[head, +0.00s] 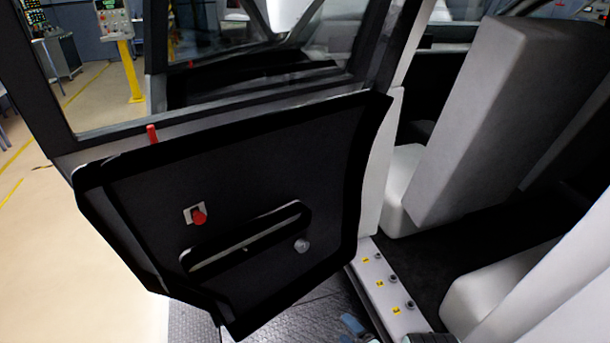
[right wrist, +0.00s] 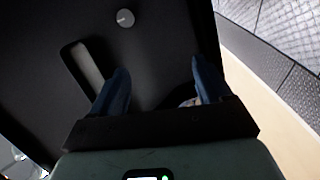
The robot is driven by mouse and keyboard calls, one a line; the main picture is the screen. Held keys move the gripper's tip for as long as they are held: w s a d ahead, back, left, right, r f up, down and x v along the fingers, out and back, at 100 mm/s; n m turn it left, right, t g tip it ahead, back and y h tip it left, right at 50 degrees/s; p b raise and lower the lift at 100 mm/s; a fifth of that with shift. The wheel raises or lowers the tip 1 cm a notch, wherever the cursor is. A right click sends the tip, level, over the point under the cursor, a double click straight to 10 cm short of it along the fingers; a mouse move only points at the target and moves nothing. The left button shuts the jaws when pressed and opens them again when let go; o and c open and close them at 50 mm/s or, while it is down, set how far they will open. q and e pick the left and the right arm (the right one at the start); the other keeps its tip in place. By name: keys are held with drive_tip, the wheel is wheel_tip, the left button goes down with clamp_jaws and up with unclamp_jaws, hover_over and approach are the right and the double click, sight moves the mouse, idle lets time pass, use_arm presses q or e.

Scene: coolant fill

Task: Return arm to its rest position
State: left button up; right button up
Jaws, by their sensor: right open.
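My right gripper (head: 355,328) shows only in part at the bottom edge of the head view, as blue finger parts below the sill. In the right wrist view its two blue fingers (right wrist: 162,85) stand apart, with nothing seen held between them. Behind them is the black inner panel of the car door (right wrist: 150,50), with a round grey knob (right wrist: 124,18) and a long pull slot (right wrist: 88,65). In the head view the door (head: 240,190) stands open. My left gripper is not in view.
The door panel carries a red knob (head: 199,217) and a red pin (head: 152,134). The sill (head: 378,285) has several yellow labels. Grey seats (head: 490,110) are at the right. A yellow post with a control box (head: 115,20) stands behind. Floor at the left is clear.

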drive_tip(key=s+d+f+m+g+h+p, duration=0.2)
drive_tip(key=s+d+m+g+h+p, duration=0.15)
drive_tip(key=s+m, duration=0.3)
drive_tip(key=s+d+f+m+g+h+p, duration=0.2)
drive_tip(key=s+f+m+g+p, duration=0.15)
drive_tip(key=s+m, duration=0.35)
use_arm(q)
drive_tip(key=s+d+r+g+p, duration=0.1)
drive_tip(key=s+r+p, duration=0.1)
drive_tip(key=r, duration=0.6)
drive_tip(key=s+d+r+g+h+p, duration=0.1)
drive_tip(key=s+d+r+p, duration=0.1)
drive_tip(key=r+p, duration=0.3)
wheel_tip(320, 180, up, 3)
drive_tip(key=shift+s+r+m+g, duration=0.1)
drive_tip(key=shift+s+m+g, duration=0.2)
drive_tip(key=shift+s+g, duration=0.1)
use_arm(e)
drive_tip(key=s+a+r+m+g, duration=0.1)
drive_tip(key=s+r+m+g, duration=0.1)
drive_tip(key=s+m, duration=0.2)
drive_tip(key=s+a+r+m+g+y, duration=0.1)
drive_tip(key=s+a+r+m+g, duration=0.1)
drive_tip(key=s, duration=0.6)
drive_tip(key=s+a+r+m+g, duration=0.2)
drive_tip(key=s+m+g, duration=0.1)
drive_tip(key=s+m, duration=0.3)
drive_tip(key=shift+s+a+m+g, duration=0.2)
drive_tip(key=shift+s+m+g, duration=0.15)
drive_tip(key=shift+g, duration=0.05)
